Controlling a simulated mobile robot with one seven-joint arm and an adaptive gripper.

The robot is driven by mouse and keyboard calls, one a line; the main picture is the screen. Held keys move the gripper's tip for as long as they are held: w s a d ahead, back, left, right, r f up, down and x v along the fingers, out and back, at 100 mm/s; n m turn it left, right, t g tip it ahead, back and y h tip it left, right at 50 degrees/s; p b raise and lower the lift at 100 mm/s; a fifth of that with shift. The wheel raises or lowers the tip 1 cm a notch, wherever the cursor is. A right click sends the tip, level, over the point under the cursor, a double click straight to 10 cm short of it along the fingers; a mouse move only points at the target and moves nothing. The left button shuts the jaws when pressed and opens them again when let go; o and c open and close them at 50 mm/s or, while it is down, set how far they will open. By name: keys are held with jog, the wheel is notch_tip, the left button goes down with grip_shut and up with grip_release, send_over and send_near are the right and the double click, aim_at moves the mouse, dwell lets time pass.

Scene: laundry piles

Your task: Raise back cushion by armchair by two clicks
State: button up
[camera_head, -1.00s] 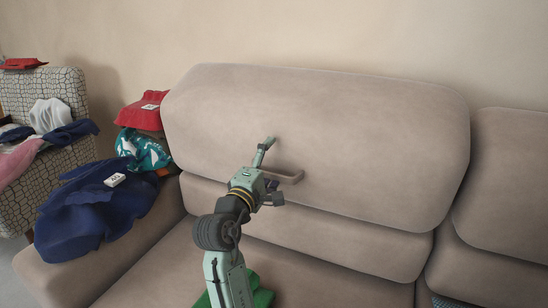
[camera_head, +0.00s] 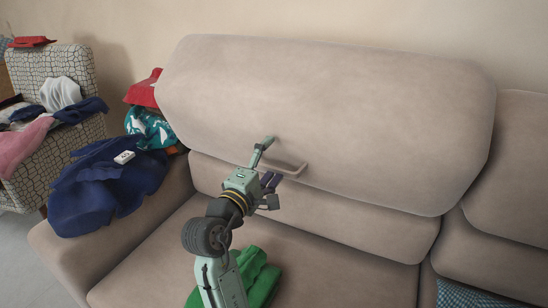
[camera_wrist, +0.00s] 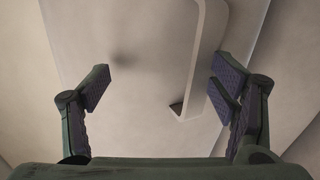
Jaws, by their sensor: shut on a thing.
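The beige back cushion (camera_head: 340,110) is the large padded top section of the sofa back, on the side near the armchair (camera_head: 60,75). A pale bar handle (camera_head: 294,167) sits on its front near the lower edge. My gripper (camera_head: 268,160) is at that handle and is shut on it, with one finger above and one below in the head view. In the wrist view my gripper (camera_wrist: 160,88) has the handle (camera_wrist: 205,55) between its fingers, close to the right finger. The handle's contact with the left finger does not show.
Dark blue clothing (camera_head: 105,190) with a small white tag drapes over the sofa's left arm. Teal (camera_head: 150,128) and red cloths (camera_head: 145,90) lie behind it. A green cloth (camera_head: 258,275) lies on the seat beside my arm. The armchair holds several garments.

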jog(key=shift+t, duration=0.7)
jog(key=s+r, duration=0.1)
jog(key=s+a+r, duration=0.1)
jog(key=s+r, duration=0.1)
jog(key=s+a+r, duration=0.1)
jog(key=shift+s+a+r, duration=0.1)
jog(key=shift+s+r, duration=0.15)
jog(key=shift+s, duration=0.1)
jog(key=c, duration=0.6)
jog(key=shift+s+f, duration=0.3)
jog(key=shift+s, duration=0.05)
